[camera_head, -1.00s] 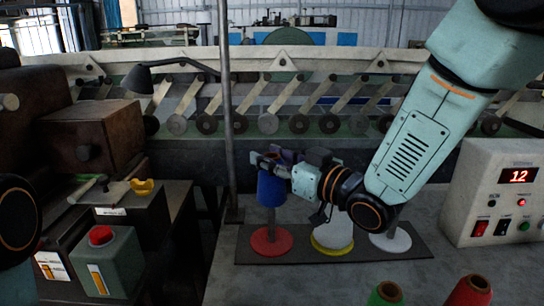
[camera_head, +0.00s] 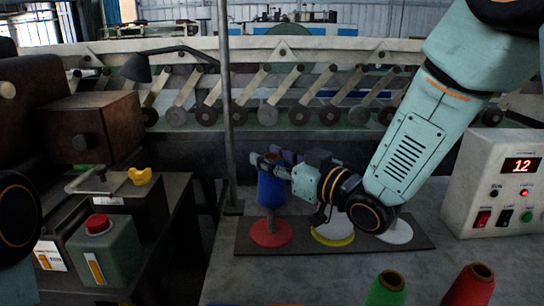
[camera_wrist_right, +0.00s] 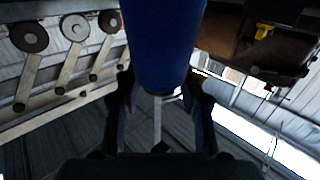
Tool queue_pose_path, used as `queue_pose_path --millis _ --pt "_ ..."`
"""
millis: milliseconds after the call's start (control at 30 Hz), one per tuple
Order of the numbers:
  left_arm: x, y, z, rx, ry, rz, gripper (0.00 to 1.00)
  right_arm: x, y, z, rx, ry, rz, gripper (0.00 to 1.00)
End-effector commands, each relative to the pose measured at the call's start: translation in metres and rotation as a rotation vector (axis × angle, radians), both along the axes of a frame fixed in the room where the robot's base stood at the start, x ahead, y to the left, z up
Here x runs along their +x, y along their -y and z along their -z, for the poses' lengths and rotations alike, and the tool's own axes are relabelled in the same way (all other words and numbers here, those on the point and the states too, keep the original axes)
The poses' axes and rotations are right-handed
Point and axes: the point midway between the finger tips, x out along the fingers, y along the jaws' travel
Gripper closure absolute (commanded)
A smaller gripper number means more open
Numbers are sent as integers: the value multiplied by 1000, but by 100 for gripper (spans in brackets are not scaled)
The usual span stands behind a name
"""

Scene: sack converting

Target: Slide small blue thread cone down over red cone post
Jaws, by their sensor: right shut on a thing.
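The small blue thread cone (camera_head: 271,189) is upright, directly above the red disc base (camera_head: 271,233) of the red cone post. A short dark length of post shows between cone and disc. The rest of the post is hidden, so I cannot tell for sure whether the cone is around it. My right gripper (camera_head: 276,166) is shut on the blue cone near its upper part. In the right wrist view the cone (camera_wrist_right: 163,45) sits between the fingers of my right gripper (camera_wrist_right: 160,88). My left gripper is out of view.
A yellow base (camera_head: 334,240) with a white disc and a white base (camera_head: 397,232) share the dark mat (camera_head: 300,248). A thin upright pole (camera_head: 227,120) stands just left of the cone. Green (camera_head: 388,288) and red (camera_head: 470,287) cones stand in front. A control box (camera_head: 492,185) is at right.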

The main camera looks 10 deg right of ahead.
Motion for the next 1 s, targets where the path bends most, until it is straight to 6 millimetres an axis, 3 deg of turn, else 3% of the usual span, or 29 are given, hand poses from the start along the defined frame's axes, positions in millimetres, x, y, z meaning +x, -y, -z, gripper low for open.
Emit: queue_pose_path --millis 1000 --pt "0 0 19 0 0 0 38 0 0 26 0 2 0 100"
